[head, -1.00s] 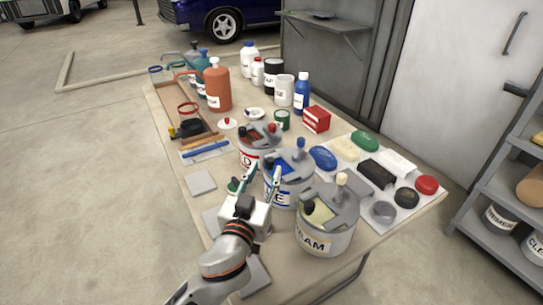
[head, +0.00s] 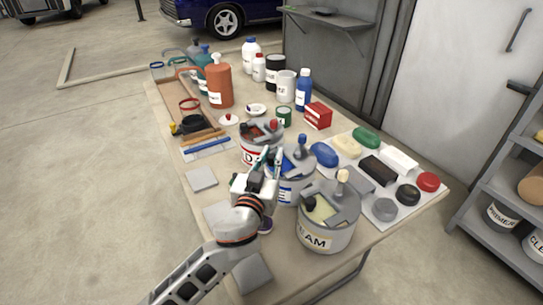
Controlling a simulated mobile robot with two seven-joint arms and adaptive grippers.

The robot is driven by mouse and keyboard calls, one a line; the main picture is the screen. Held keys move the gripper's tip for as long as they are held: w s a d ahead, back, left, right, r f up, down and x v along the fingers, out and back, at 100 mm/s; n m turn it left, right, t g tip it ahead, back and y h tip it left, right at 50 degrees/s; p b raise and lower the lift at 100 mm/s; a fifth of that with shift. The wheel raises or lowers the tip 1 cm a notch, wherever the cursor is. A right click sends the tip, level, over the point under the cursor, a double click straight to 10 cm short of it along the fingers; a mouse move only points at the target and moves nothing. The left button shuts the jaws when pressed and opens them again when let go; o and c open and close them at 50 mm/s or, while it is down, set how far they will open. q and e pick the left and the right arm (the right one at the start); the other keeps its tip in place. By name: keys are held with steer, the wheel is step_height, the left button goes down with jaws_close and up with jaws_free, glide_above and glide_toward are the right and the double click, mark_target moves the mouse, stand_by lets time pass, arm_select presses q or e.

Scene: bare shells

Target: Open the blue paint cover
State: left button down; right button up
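The blue paint can (head: 288,191) is a grey bucket in the middle of three, with part of its label showing. Its grey cover (head: 301,161) has a blue knob (head: 302,140) standing up, and blue paint shows beside the cover. My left gripper (head: 271,157) is over the can's left rim, left of the knob and apart from it. Its fingers look parted with nothing between them. The gripper hides the can's left side and part of its top. My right gripper is not in view.
The red paint can (head: 249,152) stands close behind, and the cream can (head: 326,233) close in front. A white tray with sponges and lids (head: 404,213) lies to the right. Bottles (head: 218,88) stand at the back. Grey pads (head: 201,179) lie at the left edge.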

arm_select(q)
steer(key=s+a+p, duration=0.1)
steer(key=s+a, duration=0.2)
steer(key=a, duration=0.2)
steer(key=shift+s+a+p, duration=0.3)
steer(key=shift+s+p, duration=0.05)
steer(key=c, duration=1.9)
jaws_free()
steer(key=s+a, duration=0.2)
steer(key=s, duration=0.9)
steer(key=shift+s+a, duration=0.15)
steer(key=shift+s, duration=0.2)
